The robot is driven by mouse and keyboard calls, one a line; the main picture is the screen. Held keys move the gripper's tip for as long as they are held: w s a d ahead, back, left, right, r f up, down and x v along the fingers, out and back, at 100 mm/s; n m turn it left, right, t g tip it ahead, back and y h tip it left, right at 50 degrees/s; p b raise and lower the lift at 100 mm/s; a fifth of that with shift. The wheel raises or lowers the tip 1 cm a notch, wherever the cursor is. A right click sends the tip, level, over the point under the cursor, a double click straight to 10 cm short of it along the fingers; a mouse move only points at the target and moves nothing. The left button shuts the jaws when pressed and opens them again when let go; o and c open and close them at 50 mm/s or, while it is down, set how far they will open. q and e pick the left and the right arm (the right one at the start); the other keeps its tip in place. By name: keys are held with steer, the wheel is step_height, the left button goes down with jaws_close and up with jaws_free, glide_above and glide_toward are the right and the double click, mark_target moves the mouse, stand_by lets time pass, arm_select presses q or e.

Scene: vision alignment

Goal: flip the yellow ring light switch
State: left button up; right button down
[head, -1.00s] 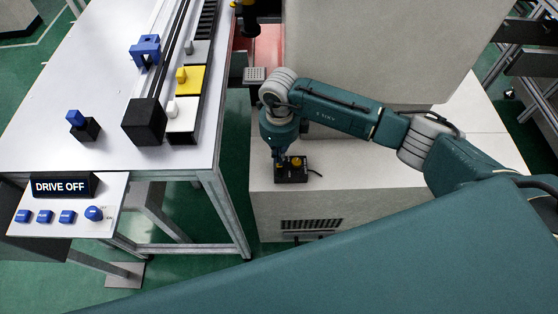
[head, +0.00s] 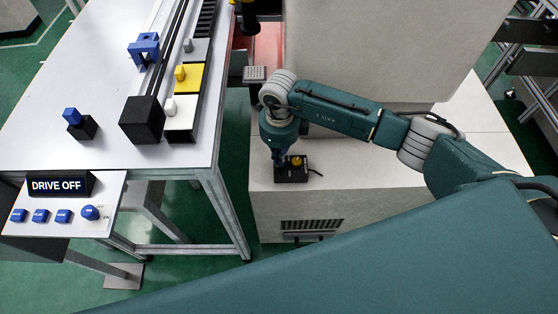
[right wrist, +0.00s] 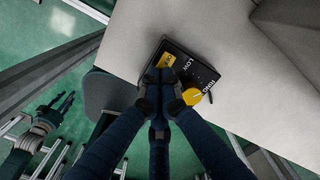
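The small black switch box (head: 291,173) lies on the pale cabinet top with a yellow knob (head: 297,161) on it. In the right wrist view the box (right wrist: 204,72) carries white lettering, including "RING" and "LOW". The yellow knob (right wrist: 192,96) sits at its near side, and a yellow label (right wrist: 167,60) lies near its far left corner. My right gripper (right wrist: 160,76) points down over the box, its fingertips close together beside the knob, to its left. Any contact of the tips with the box is hidden. My left gripper (right wrist: 58,104) appears at the left of that view, fingers apart and empty.
The pale cabinet top (head: 400,172) is clear around the box, with a cable at its right. A white table (head: 75,125) with a "DRIVE OFF" panel (head: 62,185) stands at left. A tall pale housing (head: 380,50) rises behind my right arm.

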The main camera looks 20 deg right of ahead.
steer(key=shift+f+b, duration=0.4)
steer(key=shift+f, duration=0.1)
steer(key=shift+s+r, duration=0.1)
steer(key=shift+r+p, duration=0.7)
steer(key=shift+r, duration=0.15)
steer(key=shift+r+p, duration=1.55)
steer(key=shift+r, duration=1.05)
